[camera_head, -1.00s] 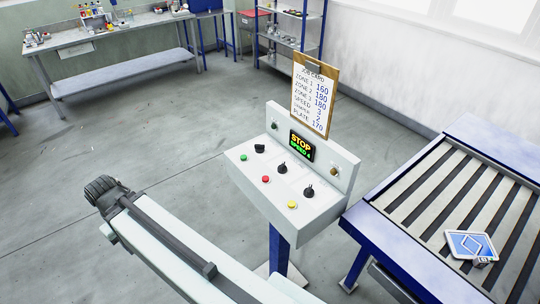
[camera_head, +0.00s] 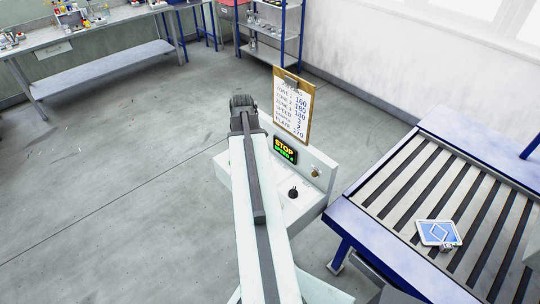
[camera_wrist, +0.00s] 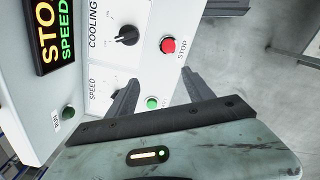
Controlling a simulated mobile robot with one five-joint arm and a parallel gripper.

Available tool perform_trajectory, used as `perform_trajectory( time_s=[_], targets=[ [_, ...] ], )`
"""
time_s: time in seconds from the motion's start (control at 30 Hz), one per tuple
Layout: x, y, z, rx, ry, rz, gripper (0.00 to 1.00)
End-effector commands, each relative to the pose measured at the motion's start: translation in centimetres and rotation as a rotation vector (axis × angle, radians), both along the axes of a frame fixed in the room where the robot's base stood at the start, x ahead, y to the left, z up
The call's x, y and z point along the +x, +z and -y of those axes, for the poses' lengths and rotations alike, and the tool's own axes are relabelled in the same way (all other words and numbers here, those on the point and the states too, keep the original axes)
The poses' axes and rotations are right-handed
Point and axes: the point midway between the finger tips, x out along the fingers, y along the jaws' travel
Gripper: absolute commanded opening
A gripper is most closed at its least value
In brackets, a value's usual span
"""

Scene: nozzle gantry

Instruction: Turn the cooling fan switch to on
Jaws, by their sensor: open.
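The cooling switch (camera_wrist: 127,35) is a black rotary knob beside the word COOLING on the white console (camera_wrist: 150,15), seen turned sideways in the wrist view. Its small position marks are too small to read. My gripper (camera_wrist: 161,75) is open and empty. Its two dark fingers point at the console, with the knob beyond the left fingertip and not between them.
A red stop button (camera_wrist: 168,45) and a green button (camera_wrist: 152,103) lie near the fingers. The display (camera_head: 285,150) reads STOP, SPEED 4. A clipboard (camera_head: 293,105) stands behind it. A slatted blue table (camera_head: 345,215) is at right, with open floor at left.

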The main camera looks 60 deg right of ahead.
Motion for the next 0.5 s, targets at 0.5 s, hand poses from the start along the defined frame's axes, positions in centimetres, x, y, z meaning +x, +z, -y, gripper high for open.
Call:
perform_trajectory(
  time_s=[0.5],
  targets=[
    [-6.7, 0.8, 5.7, 0.0, 0.031, 0.0, 0.61]
  ],
)
